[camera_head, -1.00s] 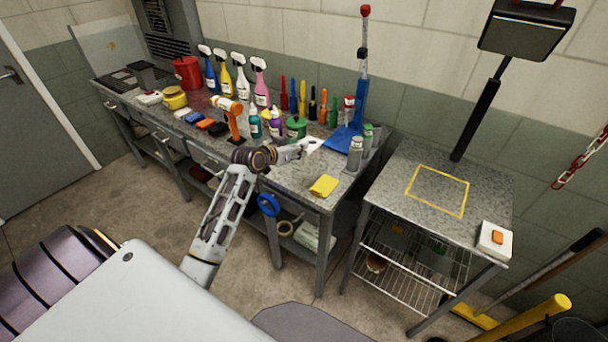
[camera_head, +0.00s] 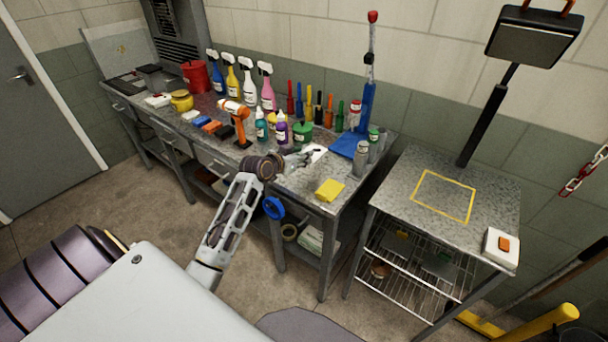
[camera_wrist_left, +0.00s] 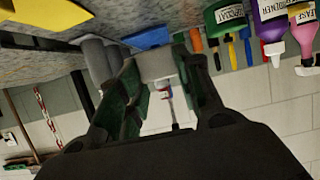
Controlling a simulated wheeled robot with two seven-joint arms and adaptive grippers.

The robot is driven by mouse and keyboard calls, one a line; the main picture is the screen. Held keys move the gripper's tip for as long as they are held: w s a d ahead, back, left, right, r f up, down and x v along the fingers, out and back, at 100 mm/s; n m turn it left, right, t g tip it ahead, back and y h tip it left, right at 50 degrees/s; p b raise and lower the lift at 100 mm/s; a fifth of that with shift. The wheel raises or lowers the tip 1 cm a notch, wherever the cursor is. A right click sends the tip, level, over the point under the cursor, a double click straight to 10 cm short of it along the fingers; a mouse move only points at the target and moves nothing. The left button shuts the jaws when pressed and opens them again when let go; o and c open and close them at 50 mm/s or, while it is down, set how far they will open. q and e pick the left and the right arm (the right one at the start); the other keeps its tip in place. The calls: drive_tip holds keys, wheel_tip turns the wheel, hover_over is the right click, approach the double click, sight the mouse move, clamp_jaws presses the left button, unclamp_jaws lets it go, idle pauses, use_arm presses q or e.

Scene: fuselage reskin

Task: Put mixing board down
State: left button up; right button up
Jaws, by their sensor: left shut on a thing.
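The mixing board (camera_head: 316,151) is a small pale, flat piece at the tip of my left gripper (camera_head: 306,157). It is over the bench top, between the green-lidded tub and the yellow sponge. In the left wrist view, the pale board (camera_wrist_left: 156,64) sits between the two dark fingers, and my left gripper (camera_wrist_left: 158,82) is shut on it. I cannot tell whether the board touches the bench. The fingers hide part of it. My right gripper is not in view.
The long bench (camera_head: 302,184) holds bottles, tools and a yellow sponge (camera_head: 329,190). A blue sheet (camera_head: 346,146) and grey cans (camera_head: 361,158) stand close to the board. A side table (camera_head: 402,200) has an empty yellow outline (camera_head: 468,215) and a white block (camera_head: 501,247).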

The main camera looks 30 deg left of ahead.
use_arm(q)
hover_over(302, 181)
drive_tip(key=shift+a+f, duration=0.1)
drive_tip(key=shift+f, duration=2.3)
drive_tip(key=shift+f, duration=1.85)
drive_tip(key=shift+f, duration=0.15)
drive_tip(key=o, duration=1.1)
drive_tip(key=shift+b+v, duration=0.3)
drive_tip(key=shift+v, duration=5.75)
